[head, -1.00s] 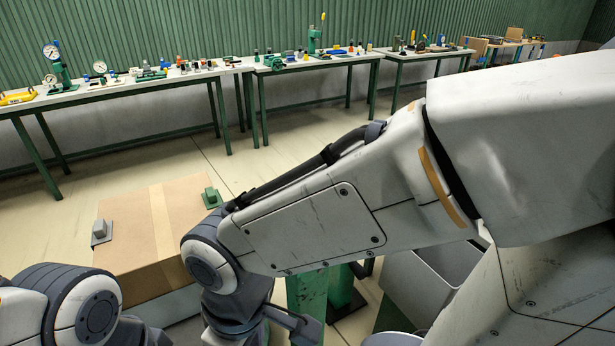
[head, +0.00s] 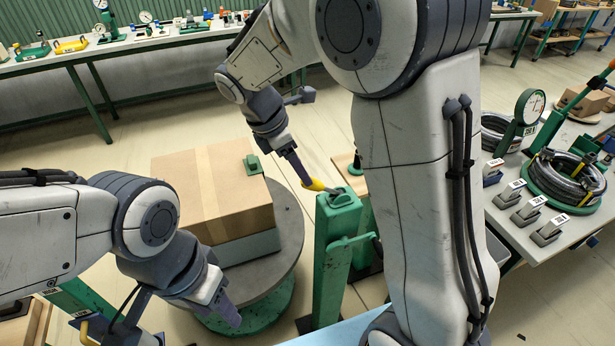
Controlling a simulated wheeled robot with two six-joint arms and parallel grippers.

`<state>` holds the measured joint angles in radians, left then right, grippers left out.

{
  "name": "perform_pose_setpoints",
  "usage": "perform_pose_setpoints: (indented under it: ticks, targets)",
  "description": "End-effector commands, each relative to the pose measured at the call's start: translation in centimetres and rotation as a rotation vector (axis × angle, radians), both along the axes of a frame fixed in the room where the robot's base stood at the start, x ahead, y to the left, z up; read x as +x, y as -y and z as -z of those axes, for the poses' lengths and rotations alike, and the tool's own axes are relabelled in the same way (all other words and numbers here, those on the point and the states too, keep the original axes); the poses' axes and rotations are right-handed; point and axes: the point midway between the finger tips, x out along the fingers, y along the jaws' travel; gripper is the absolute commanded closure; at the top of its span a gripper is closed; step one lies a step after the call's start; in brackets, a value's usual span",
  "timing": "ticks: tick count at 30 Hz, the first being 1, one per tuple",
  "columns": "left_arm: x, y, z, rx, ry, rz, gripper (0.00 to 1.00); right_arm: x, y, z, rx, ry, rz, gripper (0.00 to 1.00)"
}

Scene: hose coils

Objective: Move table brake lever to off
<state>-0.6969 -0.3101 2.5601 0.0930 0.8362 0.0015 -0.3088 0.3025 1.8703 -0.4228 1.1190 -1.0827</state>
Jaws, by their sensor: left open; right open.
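A green post (head: 331,262) stands right of the round turntable (head: 292,228). A short lever with a yellow grip (head: 318,186) sticks out left from its top. My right gripper (head: 302,172) is open, with a dark finger close to the yellow grip; I cannot tell whether they touch. My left gripper (head: 226,308) is open and empty, low in front of the turntable.
A cardboard box (head: 210,190) with a green clamp-like piece (head: 253,163) sits on the turntable. A table at right holds coiled hoses (head: 565,178), a gauge (head: 530,106) and labelled grey blocks (head: 548,231). Benches with small parts line the back wall.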

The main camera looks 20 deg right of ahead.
Motion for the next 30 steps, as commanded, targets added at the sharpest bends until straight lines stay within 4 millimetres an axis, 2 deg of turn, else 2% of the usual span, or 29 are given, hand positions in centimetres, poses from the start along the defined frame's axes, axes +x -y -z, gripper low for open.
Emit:
perform_pose_setpoints:
  ticks: [3,9,13,21,26,27,30]
  targets:
    - [0.0,0.0,-0.4,0.0,0.0,0.0,0.5,-0.1,0.9,2.0,-0.002,-0.005,0.002,0.34]
    - [0.0,0.0,-0.7,0.0,0.0,0.0,0.5,0.0,1.9,4.4,0.0,-0.001,0.002,0.34]
    - [0.0,0.0,-0.7,0.0,0.0,0.0,0.5,0.0,2.1,5.1,0.002,0.0,0.002,0.34]
    - [0.0,0.0,-0.7,0.0,0.0,0.0,0.5,0.0,2.1,5.2,0.002,0.002,0.001,0.34]
    - [0.0,0.0,-0.7,0.0,0.0,0.0,0.5,0.0,2.1,5.2,0.002,0.001,0.002,0.95]
    - [0.0,0.0,-0.7,0.0,0.0,0.0,0.5,0.0,2.1,5.2,0.002,0.001,0.002,1.0]
    - [0.0,0.0,-0.7,0.0,0.0,0.0,0.5,0.0,2.1,5.2,0.002,0.001,0.002,1.0]
